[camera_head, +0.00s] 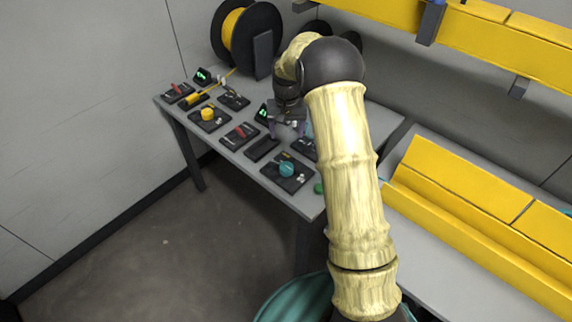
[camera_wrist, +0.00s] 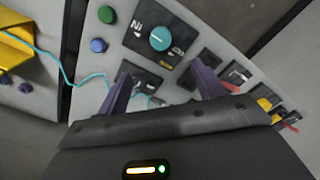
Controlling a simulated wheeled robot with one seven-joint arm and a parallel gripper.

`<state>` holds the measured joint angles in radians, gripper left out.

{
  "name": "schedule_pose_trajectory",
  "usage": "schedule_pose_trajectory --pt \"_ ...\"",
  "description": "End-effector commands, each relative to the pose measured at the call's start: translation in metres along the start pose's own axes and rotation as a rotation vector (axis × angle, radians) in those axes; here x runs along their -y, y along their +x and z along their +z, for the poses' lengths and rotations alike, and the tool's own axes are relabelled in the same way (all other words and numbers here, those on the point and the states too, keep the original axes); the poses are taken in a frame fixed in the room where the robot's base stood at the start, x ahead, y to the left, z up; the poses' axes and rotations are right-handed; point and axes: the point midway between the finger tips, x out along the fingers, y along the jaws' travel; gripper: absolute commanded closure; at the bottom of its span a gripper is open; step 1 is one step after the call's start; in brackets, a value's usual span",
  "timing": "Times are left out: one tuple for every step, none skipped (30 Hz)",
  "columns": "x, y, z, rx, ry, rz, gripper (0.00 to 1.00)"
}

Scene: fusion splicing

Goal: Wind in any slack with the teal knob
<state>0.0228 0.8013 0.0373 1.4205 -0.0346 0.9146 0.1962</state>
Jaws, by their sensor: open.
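The teal knob (camera_wrist: 160,38) sits on a dark square plate (camera_wrist: 137,55) with white lettering in the wrist view. In the head view the teal knob (camera_head: 286,168) is near the front end of the grey bench. My gripper (camera_wrist: 160,82) is open, its two purple fingers spread apart with nothing between them. The knob lies beyond the fingertips, apart from them. A thin teal fibre (camera_wrist: 88,78) runs from the left across the bench towards the area between the fingers. In the head view my gripper (camera_head: 287,126) hangs above the bench, partly hidden by my arm.
A blue button (camera_wrist: 98,45) and a green button (camera_wrist: 105,14) sit beside the knob plate. A yellow knob (camera_head: 208,114), a red lever (camera_head: 241,131) and a yellow spool (camera_head: 232,28) are farther along the bench. A yellow trough (camera_head: 470,200) stands at right.

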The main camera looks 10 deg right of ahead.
Motion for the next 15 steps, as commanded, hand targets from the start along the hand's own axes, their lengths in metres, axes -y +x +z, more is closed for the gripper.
schedule_pose_trajectory --pt "0.0003 0.0030 -0.0046 0.005 0.004 0.001 0.32" --pt "0.0005 0.0037 -0.0063 0.006 0.006 0.001 0.32" --pt "0.0006 0.0041 -0.0076 0.006 0.008 0.001 0.32" --pt "0.0006 0.0043 -0.0079 0.007 0.008 0.001 0.32" --pt "0.0005 0.0043 -0.0079 0.007 0.008 0.001 0.32" --pt "0.0005 0.0042 -0.0078 0.007 0.008 0.001 0.32" --pt "0.0005 0.0042 -0.0077 0.007 0.008 0.001 0.32" --pt "0.0005 0.0041 -0.0076 0.007 0.008 0.001 0.32" --pt "0.0005 0.0041 -0.0076 0.007 0.008 0.001 0.32" --pt "0.0006 0.0041 -0.0075 0.006 0.008 0.001 0.32" --pt "0.0006 0.0041 -0.0075 0.006 0.008 0.001 0.32" --pt "0.0007 0.0045 -0.0075 0.006 0.008 0.001 0.32" --pt "0.0007 0.0050 -0.0074 0.007 0.007 0.001 0.32" --pt "0.0008 0.0059 -0.0073 0.007 0.007 0.001 0.32" --pt "0.0008 0.0078 -0.0072 0.008 0.007 0.001 0.32"
